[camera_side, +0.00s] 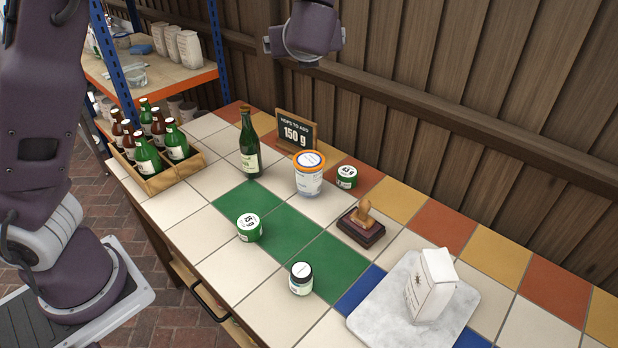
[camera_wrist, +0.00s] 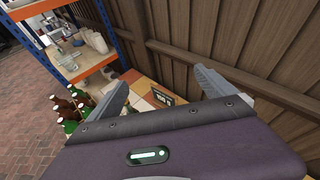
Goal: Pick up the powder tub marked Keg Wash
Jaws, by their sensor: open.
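A white tub with an orange-rimmed lid (camera_side: 309,180) stands upright on the tiled table, in front of a small dark sign. It is the only large lidded tub on the table; its label is too small to read, so I cannot confirm the words Keg Wash. My gripper (camera_wrist: 160,82) is open and empty in the wrist view, its two grey fingers spread wide. Its fingers are not clearly seen in the side view, where a purple part of my arm is high at the top, above and behind the tub. The tub does not show in the wrist view.
A green bottle (camera_side: 249,148) and the "150 g" sign (camera_side: 295,131) stand close to the tub. A wooden fence runs behind.

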